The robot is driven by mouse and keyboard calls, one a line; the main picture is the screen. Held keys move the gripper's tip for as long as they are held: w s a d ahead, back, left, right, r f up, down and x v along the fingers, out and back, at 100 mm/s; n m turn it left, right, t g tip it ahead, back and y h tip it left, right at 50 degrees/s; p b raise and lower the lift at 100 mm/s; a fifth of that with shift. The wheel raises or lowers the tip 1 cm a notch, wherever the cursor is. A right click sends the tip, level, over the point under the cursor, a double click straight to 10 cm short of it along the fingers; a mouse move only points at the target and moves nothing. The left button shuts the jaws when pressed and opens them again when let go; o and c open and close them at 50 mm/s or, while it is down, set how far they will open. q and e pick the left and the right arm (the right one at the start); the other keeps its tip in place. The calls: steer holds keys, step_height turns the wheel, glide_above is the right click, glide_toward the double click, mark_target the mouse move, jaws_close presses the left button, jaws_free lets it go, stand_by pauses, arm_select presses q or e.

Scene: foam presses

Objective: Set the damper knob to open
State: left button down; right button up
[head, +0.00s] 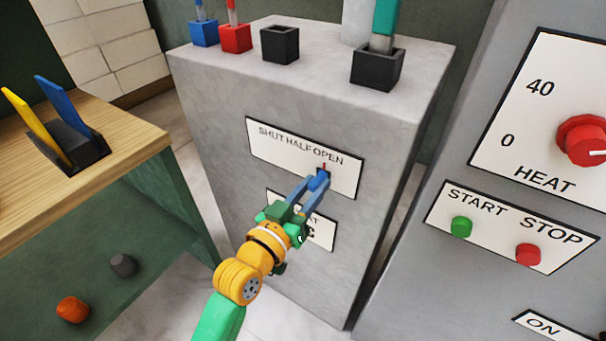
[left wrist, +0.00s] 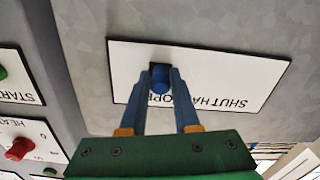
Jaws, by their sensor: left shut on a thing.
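The damper panel (head: 262,152) is a white plate lettered SHUT, HALF, OPEN on the grey block's front. It also shows upside down in the left wrist view (left wrist: 225,88). The blue damper knob (left wrist: 160,78) sits at the OPEN end of the panel, with a small red mark just above it in the head view. My left gripper (head: 317,183) is shut on the knob, with one blue finger on each side of it. The fingers cover part of the lettering in the left wrist view. My right gripper is not in view.
A lower panel (head: 322,232) sits partly behind my left gripper. To the right, a grey cabinet has a red HEAT dial (head: 582,140), a green START button (head: 461,226) and a red STOP button (head: 528,254). Holders stand on the grey block (head: 330,65). A wooden bench (head: 110,150) is left.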

arm_select(q)
steer(key=shift+f, duration=0.1)
steer(key=c, duration=1.1)
jaws_free()
steer(key=shift+d, duration=0.1)
steer(key=o, duration=0.4)
steer(key=shift+s, duration=0.1)
steer(key=shift+c, duration=0.2)
steer(key=shift+o, duration=0.4)
steer(key=shift+d, duration=0.15)
steer(key=shift+s, duration=0.15)
steer(key=v, duration=0.7)
